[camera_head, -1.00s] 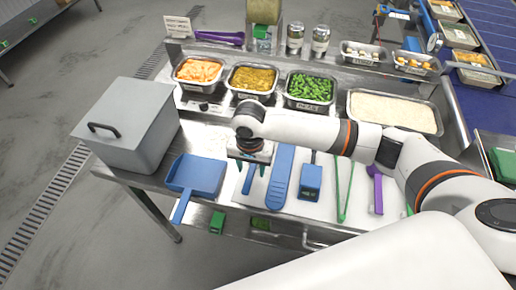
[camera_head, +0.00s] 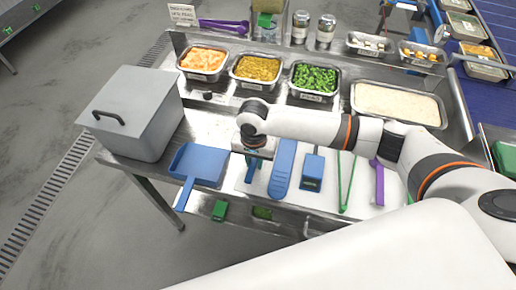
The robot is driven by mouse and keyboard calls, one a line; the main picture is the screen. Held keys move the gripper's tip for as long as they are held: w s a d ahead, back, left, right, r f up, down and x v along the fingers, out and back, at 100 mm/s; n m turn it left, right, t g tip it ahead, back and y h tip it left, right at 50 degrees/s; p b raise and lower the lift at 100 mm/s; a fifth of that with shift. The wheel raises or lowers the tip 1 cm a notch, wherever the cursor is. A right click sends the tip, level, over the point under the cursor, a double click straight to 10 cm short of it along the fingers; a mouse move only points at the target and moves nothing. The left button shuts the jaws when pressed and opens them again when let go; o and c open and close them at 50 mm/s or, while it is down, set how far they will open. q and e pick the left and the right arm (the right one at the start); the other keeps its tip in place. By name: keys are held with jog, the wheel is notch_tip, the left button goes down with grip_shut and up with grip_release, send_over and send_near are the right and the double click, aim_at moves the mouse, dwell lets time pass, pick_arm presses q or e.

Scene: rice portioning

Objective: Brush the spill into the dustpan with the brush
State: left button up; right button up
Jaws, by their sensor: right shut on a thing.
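The blue dustpan (camera_head: 203,164) lies near the front left of the steel table, its handle pointing towards the front edge. My right gripper (camera_head: 254,163) reaches down just right of the dustpan. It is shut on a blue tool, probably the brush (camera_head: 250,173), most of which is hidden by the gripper. The brush looks apart from the dustpan. The spill cannot be made out clearly at this size. My left gripper is not in view.
A long blue paddle-shaped tool (camera_head: 282,170), a blue device (camera_head: 312,170), green tongs (camera_head: 345,180) and a purple tool (camera_head: 378,182) lie to the right. A grey lidded box (camera_head: 140,110) stands left. Food trays (camera_head: 257,86) and a rice tray (camera_head: 397,121) line the back.

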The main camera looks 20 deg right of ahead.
notch_tip(320, 180, up, 10)
jog(key=shift+f+b, duration=0.2)
jog(key=shift+b, duration=0.2)
notch_tip(320, 180, up, 6)
jog(key=p, duration=0.9)
jog(key=shift+r, duration=0.2)
jog(key=shift+f, duration=0.1)
